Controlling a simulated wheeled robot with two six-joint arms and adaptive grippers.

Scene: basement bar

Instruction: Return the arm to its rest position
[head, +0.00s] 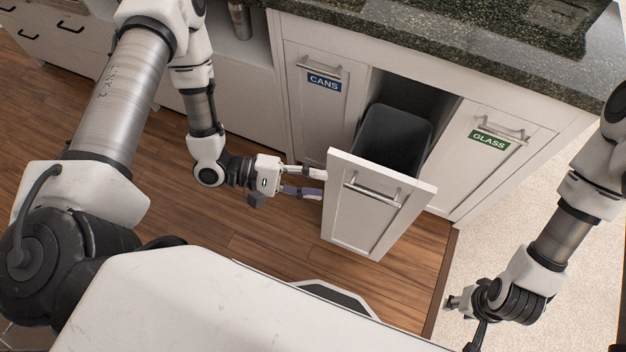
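My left arm reaches in from the left. Its gripper (318,183) is beside the left edge of a pulled-out white drawer front (347,228) with a bar handle. Its two fingers are apart with nothing seen between them; I cannot tell whether the tips touch the drawer. My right arm hangs at the right edge of the view. Its gripper (462,318) is low over the pale floor, partly hidden, and its finger opening is unclear.
A dark bin (394,139) stands behind the pulled-out front. The CANS door (319,105) and GLASS door (484,150) flank it, both shut. A dark granite counter (440,45) overhangs them. Wooden floor (270,235) is clear left of the drawer.

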